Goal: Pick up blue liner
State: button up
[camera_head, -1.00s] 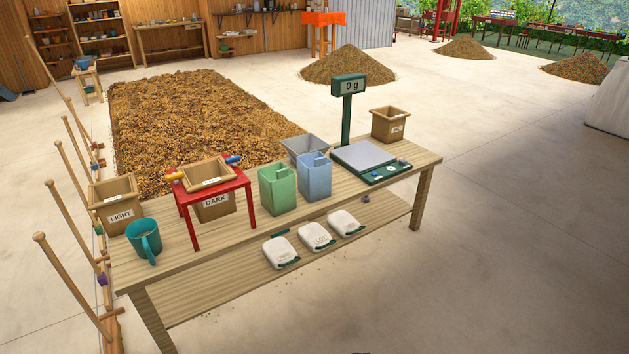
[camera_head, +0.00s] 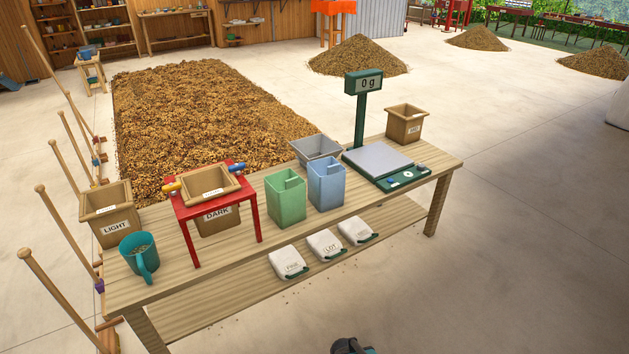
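The blue liner (camera_head: 326,186) is a light blue, square, open-topped container with a cut in its rim. It stands upright on the wooden bench, right beside a similar green liner (camera_head: 286,198). The grey scale (camera_head: 386,164) is to its right and a grey metal bin (camera_head: 316,148) is just behind it. A small dark part of my arm shows at the bottom edge, well apart from the liner and below the bench in the picture. No gripper fingers can be seen.
The bench (camera_head: 170,280) also bears a teal jug (camera_head: 140,256), a LIGHT box (camera_head: 108,212), a red stand (camera_head: 184,226) over a DARK box, and another brown box (camera_head: 405,124). White bags (camera_head: 289,262) lie on its lower shelf. The floor in front is clear.

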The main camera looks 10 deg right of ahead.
aim_at(326, 181)
jog(key=u, duration=0.65)
jog(key=i, duration=0.95)
jog(key=u, duration=0.5)
